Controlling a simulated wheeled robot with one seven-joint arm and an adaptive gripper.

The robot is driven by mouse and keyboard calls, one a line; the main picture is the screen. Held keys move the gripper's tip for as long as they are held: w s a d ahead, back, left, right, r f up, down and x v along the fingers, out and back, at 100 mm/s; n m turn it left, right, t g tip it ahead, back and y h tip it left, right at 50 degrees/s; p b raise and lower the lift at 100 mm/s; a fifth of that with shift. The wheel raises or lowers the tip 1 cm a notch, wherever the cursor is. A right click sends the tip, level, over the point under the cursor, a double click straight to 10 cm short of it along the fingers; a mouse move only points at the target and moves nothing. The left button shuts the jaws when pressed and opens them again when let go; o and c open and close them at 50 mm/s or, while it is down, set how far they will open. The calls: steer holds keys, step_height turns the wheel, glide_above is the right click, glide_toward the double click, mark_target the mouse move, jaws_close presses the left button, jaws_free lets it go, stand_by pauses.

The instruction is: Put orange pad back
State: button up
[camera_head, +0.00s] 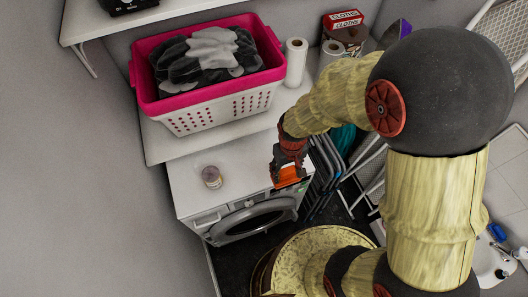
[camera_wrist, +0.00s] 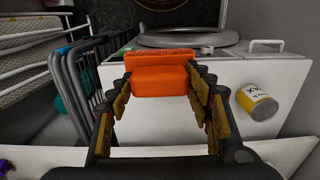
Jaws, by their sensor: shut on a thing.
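The orange pad (camera_wrist: 160,76) is held between the fingertips of my gripper (camera_wrist: 163,82) in the wrist view. In the head view the pad (camera_head: 289,176) shows below my gripper (camera_head: 286,167), near the right front edge of the white dryer (camera_head: 232,180). My gripper is shut on the pad. The pad seems to be above or just beside the dryer top; the exact gap cannot be told.
A small labelled jar (camera_head: 212,176) stands on the dryer top, left of my gripper. A pink and white laundry basket (camera_head: 211,108) and paper rolls (camera_head: 296,62) sit on the shelf behind. The dryer's middle top is clear.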

steer(key=w+a+f, duration=0.2)
steer(key=w+f, duration=0.1)
steer(key=w, duration=0.1)
steer(key=w+a+f, duration=0.2)
steer(key=w+f, duration=0.1)
steer(key=w, duration=0.1)
steer(key=w+a+f, duration=0.2)
steer(key=w+f, duration=0.1)
steer(key=w, duration=0.1)
steer(key=shift+f, duration=0.15)
steer(key=shift+w+a+f, duration=0.1)
steer(key=shift+f, duration=1.7)
steer(key=shift+f, duration=0.15)
steer(key=o, duration=1)
